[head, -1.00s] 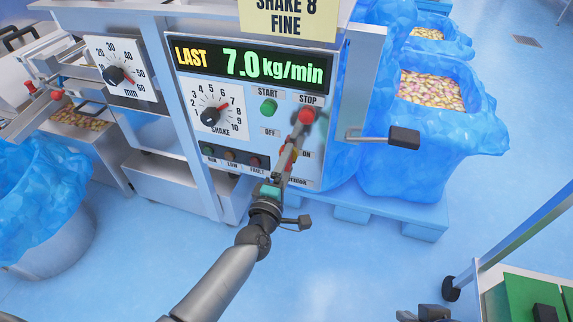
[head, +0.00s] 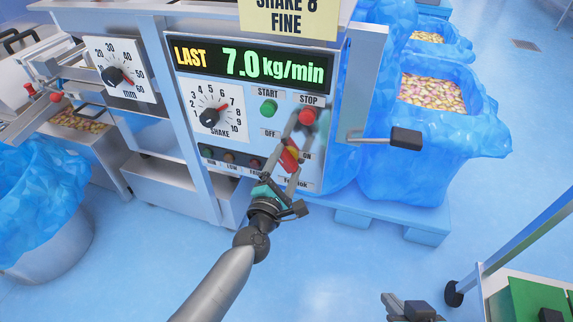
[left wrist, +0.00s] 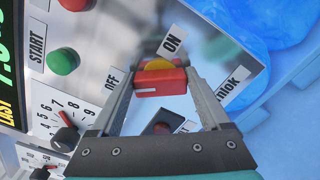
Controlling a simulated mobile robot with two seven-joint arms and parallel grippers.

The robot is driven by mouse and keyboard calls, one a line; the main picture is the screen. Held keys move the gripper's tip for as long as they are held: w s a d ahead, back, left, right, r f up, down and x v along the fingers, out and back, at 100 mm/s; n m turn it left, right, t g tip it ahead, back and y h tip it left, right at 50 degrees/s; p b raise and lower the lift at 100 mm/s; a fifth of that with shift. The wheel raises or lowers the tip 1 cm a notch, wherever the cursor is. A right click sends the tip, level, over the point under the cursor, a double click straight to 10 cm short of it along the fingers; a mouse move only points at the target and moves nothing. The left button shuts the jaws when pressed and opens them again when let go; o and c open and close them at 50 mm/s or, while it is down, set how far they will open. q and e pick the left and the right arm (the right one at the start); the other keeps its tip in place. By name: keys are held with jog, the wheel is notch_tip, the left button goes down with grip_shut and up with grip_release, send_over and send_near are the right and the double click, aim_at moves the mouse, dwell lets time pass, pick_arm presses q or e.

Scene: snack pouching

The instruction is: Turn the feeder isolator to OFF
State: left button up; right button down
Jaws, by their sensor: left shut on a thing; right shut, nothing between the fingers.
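The feeder isolator is a red handle (head: 290,158) on a yellow base, low on the right of the control panel, between the OFF label (head: 270,133) and the ON label (head: 307,156). My left gripper (head: 298,140) is shut on this handle, with a finger on each side of it. In the left wrist view the red handle (left wrist: 160,83) sits between the fingertips, and its white mark is at the left end, on the side of the OFF label (left wrist: 113,80). My right gripper (head: 408,308) is at the bottom edge, shut and empty, away from the panel.
The red STOP button (head: 307,117) and green START button (head: 268,108) are just above the isolator. The shake dial (head: 210,117) is to the left. A black-ended lever (head: 405,138) sticks out at right. Blue-lined bins (head: 430,150) stand beyond it.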

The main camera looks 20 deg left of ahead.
dwell(0.4)
pick_arm(q)
jog(key=o, duration=1.2)
jog(key=shift+s, duration=0.1)
jog(key=s+p, duration=0.1)
jog(key=s, duration=0.4)
jog(key=s+p, duration=0.1)
jog(key=s, duration=0.9)
jog(key=shift+a+p, duration=0.25)
jog(key=shift+p, duration=0.15)
pick_arm(e)
jog(key=s+d+g, duration=0.1)
jog(key=s+d+f+g+h, duration=0.1)
jog(key=s+d+g, duration=0.1)
jog(key=shift+s+d+f+m+h, duration=0.15)
jog(key=shift+d+m+h, duration=0.15)
